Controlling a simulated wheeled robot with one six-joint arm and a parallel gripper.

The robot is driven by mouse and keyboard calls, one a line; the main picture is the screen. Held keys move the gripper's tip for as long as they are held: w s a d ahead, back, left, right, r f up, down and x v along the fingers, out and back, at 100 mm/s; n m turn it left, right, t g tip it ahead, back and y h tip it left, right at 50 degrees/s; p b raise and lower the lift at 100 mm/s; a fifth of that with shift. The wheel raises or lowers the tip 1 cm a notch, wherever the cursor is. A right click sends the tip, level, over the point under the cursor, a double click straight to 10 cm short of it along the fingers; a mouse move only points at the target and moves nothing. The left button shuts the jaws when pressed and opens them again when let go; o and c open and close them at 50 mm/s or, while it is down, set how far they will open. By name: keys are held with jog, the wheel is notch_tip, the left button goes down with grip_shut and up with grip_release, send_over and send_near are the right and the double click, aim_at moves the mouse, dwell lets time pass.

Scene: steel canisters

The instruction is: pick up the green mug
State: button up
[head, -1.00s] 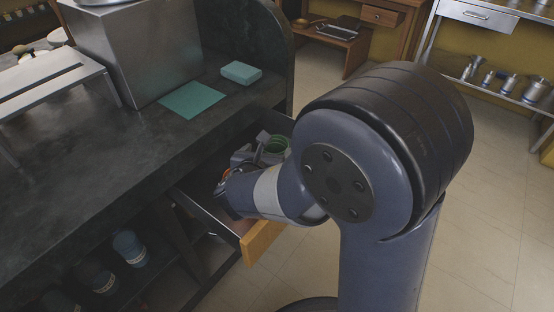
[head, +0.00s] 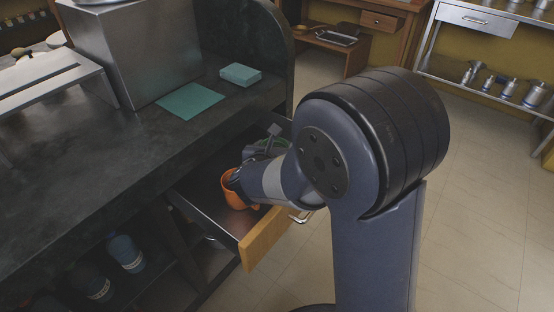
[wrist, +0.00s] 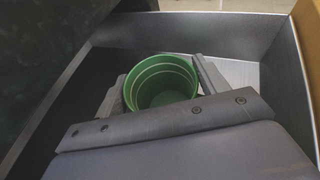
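The green mug (wrist: 160,82) stands in the open drawer (head: 262,240); in the wrist view I see into its round opening. My gripper (wrist: 158,75) is open, with one finger on each side of the mug. The fingers look close to its wall, and I cannot tell whether they touch it. In the head view my gripper (head: 270,143) is over the back of the drawer and mostly hides the green mug. An orange mug (head: 234,190) lies nearer the front-left of the drawer, partly behind my wrist.
The dark counter (head: 120,160) overhangs the drawer's left side and carries a teal sheet (head: 190,101), a teal box (head: 240,74) and a steel box (head: 145,50). Blue canisters (head: 127,253) stand on the shelf below. The floor to the right is clear.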

jog(key=c, duration=0.7)
